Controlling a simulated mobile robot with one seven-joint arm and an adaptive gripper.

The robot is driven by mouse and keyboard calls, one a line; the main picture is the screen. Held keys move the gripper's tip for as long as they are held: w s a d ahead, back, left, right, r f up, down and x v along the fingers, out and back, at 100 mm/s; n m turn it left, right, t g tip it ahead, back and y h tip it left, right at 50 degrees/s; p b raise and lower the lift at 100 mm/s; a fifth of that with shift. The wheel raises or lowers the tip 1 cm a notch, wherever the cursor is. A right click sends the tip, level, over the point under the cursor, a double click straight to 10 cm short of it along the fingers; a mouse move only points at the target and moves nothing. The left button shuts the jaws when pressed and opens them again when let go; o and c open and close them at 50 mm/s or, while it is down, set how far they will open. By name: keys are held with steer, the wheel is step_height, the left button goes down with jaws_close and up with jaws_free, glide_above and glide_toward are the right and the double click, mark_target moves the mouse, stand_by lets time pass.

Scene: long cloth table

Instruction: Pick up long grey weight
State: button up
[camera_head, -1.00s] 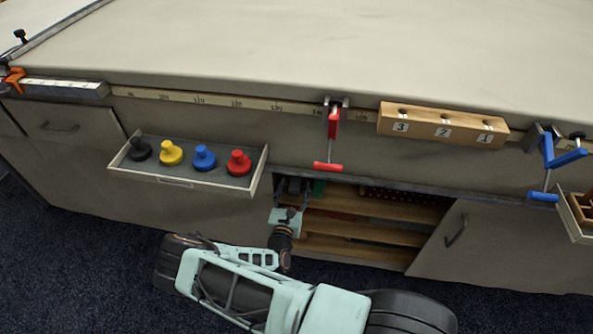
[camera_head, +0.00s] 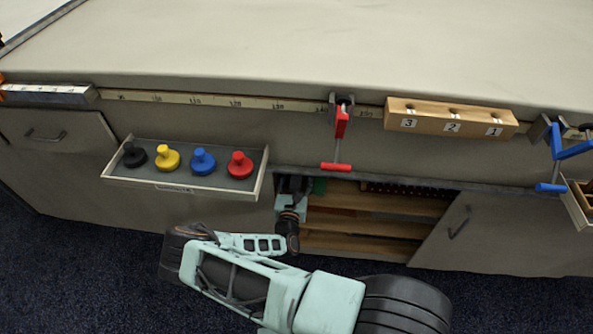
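My gripper (camera_head: 292,184) reaches into the left end of the open cupboard under the table. It is small and dark there, so its fingers and anything between them cannot be made out. I cannot pick out a long grey weight for certain in the cupboard; its inside left is shadowed and partly covered by my arm. A long grey metal bar (camera_head: 48,99) with a pale marked top lies along the table's front edge at the far left, well away from my gripper.
The cupboard has wooden shelves (camera_head: 375,225) and dark items at the upper right. An open drawer (camera_head: 190,190) with black, yellow, blue and red knobbed pieces juts out left of my gripper. A red clamp (camera_head: 340,125) hangs above. A numbered wooden block (camera_head: 450,117) sits right.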

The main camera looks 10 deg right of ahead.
steer(key=shift+c, duration=0.6)
jaws_close()
steer(key=shift+r, duration=0.15)
